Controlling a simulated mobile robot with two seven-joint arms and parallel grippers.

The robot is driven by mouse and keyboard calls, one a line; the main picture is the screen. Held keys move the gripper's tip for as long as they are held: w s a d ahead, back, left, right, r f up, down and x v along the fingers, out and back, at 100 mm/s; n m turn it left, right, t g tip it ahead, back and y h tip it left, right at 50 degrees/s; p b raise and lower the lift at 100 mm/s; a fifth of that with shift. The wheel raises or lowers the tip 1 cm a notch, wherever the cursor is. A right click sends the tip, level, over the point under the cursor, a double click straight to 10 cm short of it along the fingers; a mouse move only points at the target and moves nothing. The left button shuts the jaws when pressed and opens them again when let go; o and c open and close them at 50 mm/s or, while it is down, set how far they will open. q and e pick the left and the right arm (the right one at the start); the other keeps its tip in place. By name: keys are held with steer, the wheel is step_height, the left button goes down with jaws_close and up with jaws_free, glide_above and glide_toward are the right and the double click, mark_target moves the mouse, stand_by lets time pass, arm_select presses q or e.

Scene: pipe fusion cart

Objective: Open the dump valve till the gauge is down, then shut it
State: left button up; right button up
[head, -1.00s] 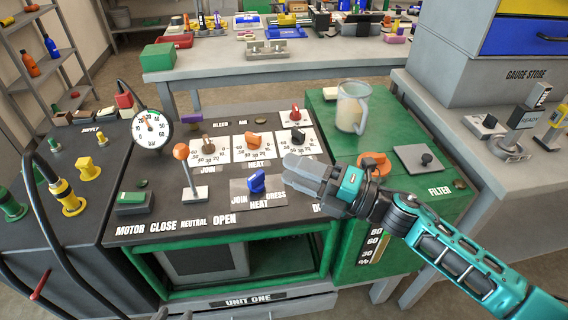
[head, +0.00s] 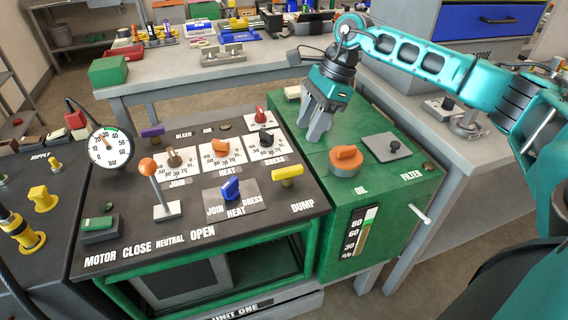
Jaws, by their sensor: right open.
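The dump valve's yellow handle (head: 287,174) sits at the panel's right edge, above the DUMP label. It lies roughly crosswise, its right end slightly higher. The round white gauge (head: 110,147) stands at the panel's back left. Its face is visible, but its needle is too small to read surely. My right gripper (head: 318,132) is open and points down over the green oil tank, behind and right of the dump handle and clear of it. Nothing shows between its fingers. My left gripper is out of view.
An orange-topped lever (head: 157,185) and a blue selector (head: 231,189) stand on the panel. A white rod (head: 420,215) juts from the tank's right side.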

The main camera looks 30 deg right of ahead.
mark_target(288, 169)
steer(key=x, duration=1.1)
steer(key=shift+a+f, duration=0.15)
steer(key=shift+a, duration=0.1)
steer(key=shift+c, duration=0.2)
jaws_close()
